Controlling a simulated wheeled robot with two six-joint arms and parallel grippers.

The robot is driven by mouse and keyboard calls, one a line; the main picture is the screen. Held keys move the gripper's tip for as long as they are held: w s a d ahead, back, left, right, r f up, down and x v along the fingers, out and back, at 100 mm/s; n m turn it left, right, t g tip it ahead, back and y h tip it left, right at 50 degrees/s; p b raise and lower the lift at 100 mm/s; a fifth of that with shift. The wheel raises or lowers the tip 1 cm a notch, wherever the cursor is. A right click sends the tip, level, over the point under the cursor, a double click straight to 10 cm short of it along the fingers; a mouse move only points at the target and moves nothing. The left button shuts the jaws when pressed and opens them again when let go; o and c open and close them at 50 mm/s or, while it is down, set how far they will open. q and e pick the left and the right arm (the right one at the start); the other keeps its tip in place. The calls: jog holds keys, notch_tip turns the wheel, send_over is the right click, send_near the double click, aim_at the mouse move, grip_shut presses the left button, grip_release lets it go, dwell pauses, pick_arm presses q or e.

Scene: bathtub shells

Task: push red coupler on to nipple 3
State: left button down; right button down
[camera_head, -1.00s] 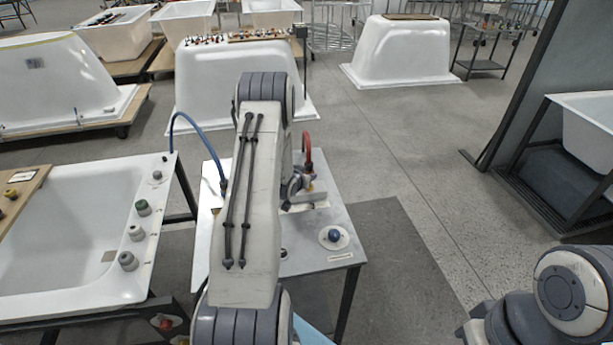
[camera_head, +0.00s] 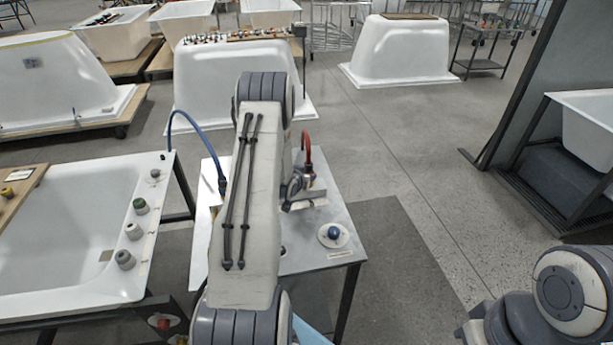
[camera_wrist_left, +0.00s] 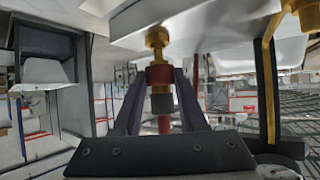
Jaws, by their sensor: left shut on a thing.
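The red coupler (camera_wrist_left: 159,75) is between the fingers of my left gripper (camera_wrist_left: 160,90), with a grey collar and a red hose (camera_head: 307,148) on it. The gripper is shut on it. In the left wrist view a brass nipple (camera_wrist_left: 156,40) stands in line with the coupler, right at its mouth. I cannot tell how deep it sits in the coupler. In the head view my left gripper (camera_head: 298,188) is over the small table (camera_head: 320,262), partly hidden by my arm. The nipple's number cannot be read. My right gripper is out of view; only part of that arm shows.
Another brass fitting (camera_wrist_left: 306,14) and a brass pipe (camera_wrist_left: 268,85) are at the right in the left wrist view. A blue hose (camera_head: 198,122) arches left of my arm. A blue knob (camera_head: 334,232) is on the table. A white tub (camera_head: 75,225) stands at left.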

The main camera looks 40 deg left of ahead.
pick_arm(q)
jog(key=shift+f+b, duration=0.5)
jog(key=shift+f, duration=0.3)
jog(key=shift+c, duration=1.9)
grip_release()
jog(key=shift+s, duration=0.1)
jog(key=b+v, duration=0.3)
jog(key=v, duration=0.7)
jog(key=shift+s, duration=0.2)
jog(key=shift+d, duration=0.1)
